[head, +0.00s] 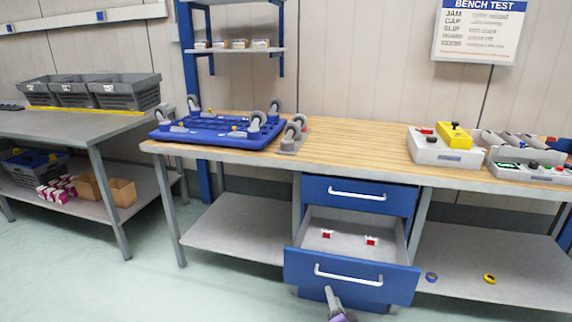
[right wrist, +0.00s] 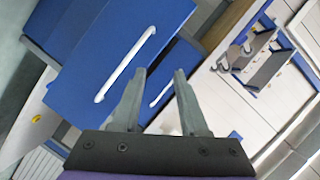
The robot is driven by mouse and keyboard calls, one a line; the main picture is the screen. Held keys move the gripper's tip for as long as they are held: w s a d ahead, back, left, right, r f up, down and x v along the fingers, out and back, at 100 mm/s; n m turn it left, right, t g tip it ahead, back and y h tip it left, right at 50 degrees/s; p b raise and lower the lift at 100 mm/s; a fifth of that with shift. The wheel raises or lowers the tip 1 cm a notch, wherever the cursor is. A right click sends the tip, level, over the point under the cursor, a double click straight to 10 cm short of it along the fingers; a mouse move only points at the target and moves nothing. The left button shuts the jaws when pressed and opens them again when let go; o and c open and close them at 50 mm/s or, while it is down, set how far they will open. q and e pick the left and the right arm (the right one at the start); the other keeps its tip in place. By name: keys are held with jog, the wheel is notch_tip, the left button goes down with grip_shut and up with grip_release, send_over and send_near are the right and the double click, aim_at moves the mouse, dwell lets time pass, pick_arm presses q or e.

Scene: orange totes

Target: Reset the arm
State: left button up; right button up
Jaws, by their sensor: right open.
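My right gripper (head: 333,297) is at the bottom of the head view, in front of the open lower blue drawer (head: 350,278). In the right wrist view my right gripper (right wrist: 163,85) is open, with two grey fingers apart and nothing between them. The drawer front (right wrist: 100,50) with its white handle (right wrist: 126,62) shows beyond the fingers. I cannot tell whether a finger touches it. My left gripper is not in view.
The open drawer holds two small red and white parts (head: 371,241). The workbench (head: 350,145) carries an upturned blue caster base (head: 215,132) and a grey box with a yellow part (head: 445,150). Grey bins (head: 105,92) stand on the left table. Floor is clear at left.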

jog(key=s+d+f+n+g, duration=0.15)
jog(key=s+n+g, duration=0.4)
jog(key=s, duration=1.35)
jog(key=s+d+f+n+g, duration=0.1)
jog(key=s+d+n+g, duration=0.35)
jog(key=s, duration=1.35)
pick_arm(q)
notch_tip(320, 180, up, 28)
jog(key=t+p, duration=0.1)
jog(key=p, duration=2.4)
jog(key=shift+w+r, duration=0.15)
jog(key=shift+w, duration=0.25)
pick_arm(e)
notch_tip(320, 180, up, 28)
jog(key=w+a, duration=0.1)
jog(key=shift+a+n+h, duration=0.4)
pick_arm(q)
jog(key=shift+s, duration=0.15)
pick_arm(e)
jog(key=shift+s, duration=0.1)
